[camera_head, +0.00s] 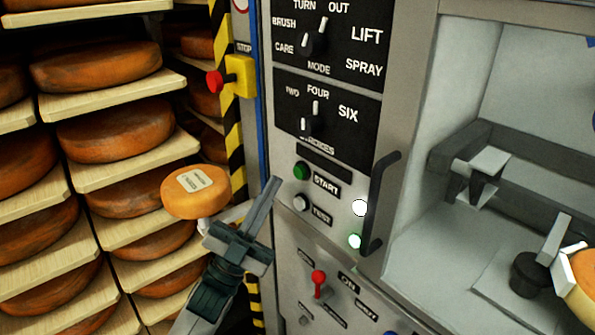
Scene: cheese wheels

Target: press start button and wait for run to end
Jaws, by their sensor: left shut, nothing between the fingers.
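The green START button (301,170) sits on the grey control panel, left of its START label. My left gripper (274,184) is shut and empty. Its fingertips point up at the panel, a little left of and below the START button, and appear apart from it. The TEST button (300,203) is just below START. A white round lamp (360,207) and a green-glowing lamp (355,241) show to the right, near the dark door handle (378,205). My right gripper is not in view.
A yellow STOP box (241,76) with a red button stands at upper left of the panel. Mode and strokes dials (315,45) are above; a red switch (318,280) is below. Shelves of cheese wheels (95,65) fill the left. A labelled cheese wheel (190,195) is beside my gripper.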

